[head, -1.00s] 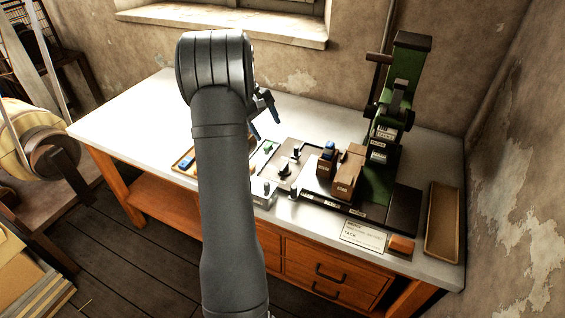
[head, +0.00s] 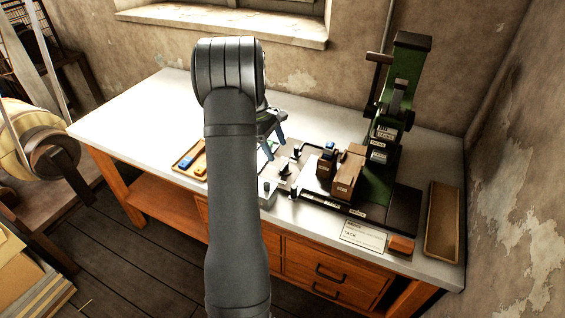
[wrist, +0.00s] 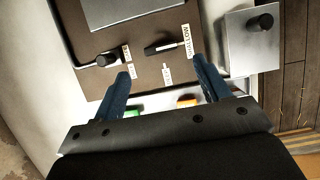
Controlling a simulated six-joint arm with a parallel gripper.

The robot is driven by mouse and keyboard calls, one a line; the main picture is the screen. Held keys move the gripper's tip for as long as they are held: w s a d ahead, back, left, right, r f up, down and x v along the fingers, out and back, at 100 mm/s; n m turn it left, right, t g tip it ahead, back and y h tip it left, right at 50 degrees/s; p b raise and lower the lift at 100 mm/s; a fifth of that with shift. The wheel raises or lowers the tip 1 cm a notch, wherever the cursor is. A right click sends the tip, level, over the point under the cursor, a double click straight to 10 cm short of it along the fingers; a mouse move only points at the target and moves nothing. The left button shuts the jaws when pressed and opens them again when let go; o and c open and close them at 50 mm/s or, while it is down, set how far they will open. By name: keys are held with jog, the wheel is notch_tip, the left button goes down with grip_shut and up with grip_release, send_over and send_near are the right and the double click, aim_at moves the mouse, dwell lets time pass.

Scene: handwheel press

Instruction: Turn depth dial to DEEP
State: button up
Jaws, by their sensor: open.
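A dark bar-shaped dial (wrist: 162,46) sits on the brown panel (wrist: 90,20) in the wrist view, lying roughly crosswise. Its right end is toward a white label (wrist: 187,40) that seems to read SHALLOW upside down. Another small label (wrist: 167,72) lies below the dial, too small to read. A round black knob (wrist: 106,58) with two labels is to the left. My gripper (wrist: 160,70) is open and empty, its blue fingertips on either side of the dial's line but short of it. In the head view my gripper (head: 275,142) hangs above the panel's left part.
A grey box with a black knob (wrist: 260,22) stands close to my right finger in the wrist view. The back-left bench is clear.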

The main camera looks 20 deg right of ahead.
aim_at(284, 165)
jog(key=x, duration=0.7)
jog(key=c, duration=1)
